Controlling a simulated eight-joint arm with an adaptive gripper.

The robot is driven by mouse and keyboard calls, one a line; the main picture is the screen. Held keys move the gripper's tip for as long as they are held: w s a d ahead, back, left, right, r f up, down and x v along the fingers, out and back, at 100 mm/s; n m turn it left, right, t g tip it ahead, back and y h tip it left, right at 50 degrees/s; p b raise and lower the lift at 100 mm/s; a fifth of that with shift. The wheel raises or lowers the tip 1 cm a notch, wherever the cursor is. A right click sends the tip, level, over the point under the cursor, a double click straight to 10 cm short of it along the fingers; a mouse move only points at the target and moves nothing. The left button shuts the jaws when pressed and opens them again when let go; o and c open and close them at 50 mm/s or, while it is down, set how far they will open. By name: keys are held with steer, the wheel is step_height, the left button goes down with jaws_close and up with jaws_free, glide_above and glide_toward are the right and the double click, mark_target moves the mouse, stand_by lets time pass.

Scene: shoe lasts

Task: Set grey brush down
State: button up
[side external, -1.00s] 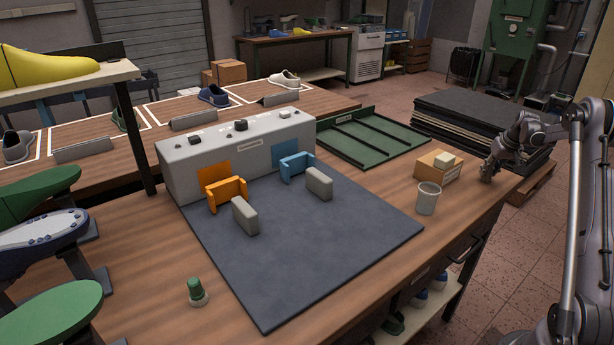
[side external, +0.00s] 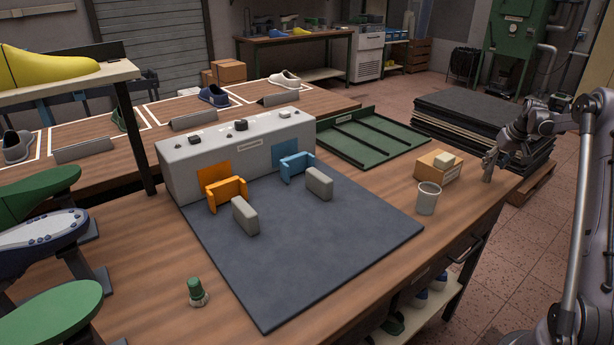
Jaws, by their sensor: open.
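My gripper (side external: 494,156) is at the right end of the wooden bench, beyond the small cardboard box, and its jaws are open. A small grey upright shape (side external: 487,173), seemingly the grey brush, stands at the bench's right end right by the fingertips. It is too small to tell where the brush ends and the fingers begin, or whether they touch.
A dark mat (side external: 330,245) with orange and blue holders covers the bench's middle. A green-topped bottle (side external: 196,291) stands at the front.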

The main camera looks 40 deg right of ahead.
steer(key=v, duration=0.8)
steer(key=w+a+r+n+t, duration=0.1)
steer(key=w+a+r+n, duration=0.2)
steer(key=a, duration=1.1)
steer(key=w+a+r, duration=0.3)
steer(key=w+a, duration=0.1)
steer(key=a, duration=1.1)
steer(key=s+a+f+n+y, duration=0.1)
steer(key=s+a+f, duration=0.1)
steer(key=a, duration=0.6)
steer(key=s+a+f+n+t+y, duration=0.1)
steer(key=s+a, duration=0.4)
steer(key=a, duration=0.3)
steer(key=s+a+f+n+t, duration=0.1)
steer(key=s+a, duration=0.3)
steer(key=a, duration=0.4)
steer(key=shift+f+n+y, duration=0.4)
steer(key=shift+f+n, duration=0.2)
steer(key=shift+f, duration=0.2)
